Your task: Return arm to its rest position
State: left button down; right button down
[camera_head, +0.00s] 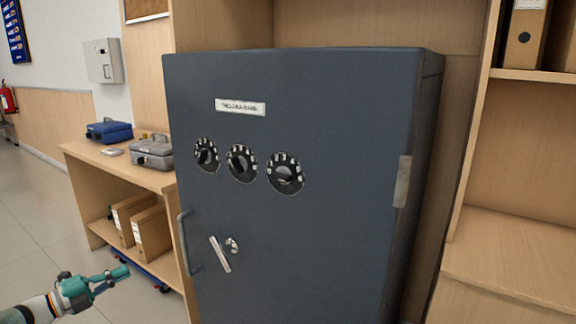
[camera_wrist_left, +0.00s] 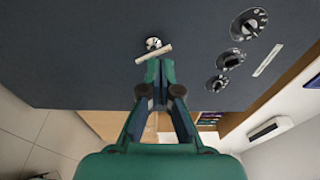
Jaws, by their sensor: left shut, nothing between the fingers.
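My left gripper (camera_head: 122,272) is at the lower left of the head view, shut and empty. It is left of the dark grey safe (camera_head: 300,240) and apart from its handle in that view. In the left wrist view the gripper (camera_wrist_left: 160,65) has its fingers together, pointing toward the safe door (camera_wrist_left: 100,60), with the silver lever (camera_wrist_left: 153,53) and keyhole just beyond the tips. The safe door looks shut, with three black dials (camera_head: 242,163), a pull handle (camera_head: 187,243) and a slanted lever (camera_head: 220,254). My right gripper is in neither view.
A wooden counter (camera_head: 115,165) left of the safe holds a blue cash box (camera_head: 109,130) and a grey cash box (camera_head: 152,152), with binders (camera_head: 150,233) below. A wooden shelf (camera_head: 515,250) stands at right. Open floor (camera_head: 35,230) lies at left.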

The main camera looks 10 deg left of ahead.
pick_arm(q)
jog(key=w+d+f+h, duration=0.1)
jog(key=w+d, duration=0.2)
jog(key=d, duration=0.4)
jog(key=w+d+f+g+h, duration=0.1)
jog(key=w+d+h, duration=0.15)
jog(key=d, duration=0.45)
jog(key=w+d+h, duration=0.1)
jog(key=w+d, duration=0.2)
jog(key=d, duration=0.3)
jog(key=s+d+f+n+g+y, duration=0.1)
jog(key=d+f+n+y, duration=0.1)
jog(key=d+f+n, duration=0.65)
jog(key=d+f+n+y, duration=0.3)
jog(key=d+f+n, duration=0.25)
jog(key=d, duration=0.55)
jog(key=s+d+f+n+g+y, duration=0.25)
jog(key=s+d+f+g, duration=0.2)
jog(key=s+f, duration=0.45)
jog(key=s+f+n+g+y, duration=0.1)
jog(key=s+f+n+g, duration=0.35)
jog(key=s, duration=0.75)
jog(key=s+f+n+g+y, duration=0.1)
jog(key=s+f+n+g, duration=0.35)
jog(key=s, duration=0.65)
notch_tip(320, 180, up, 25)
jog(key=p, duration=2.5)
jog(key=shift+s+r+p, duration=0.15)
jog(key=shift+r+p, duration=0.05)
jog(key=shift+p, duration=0.15)
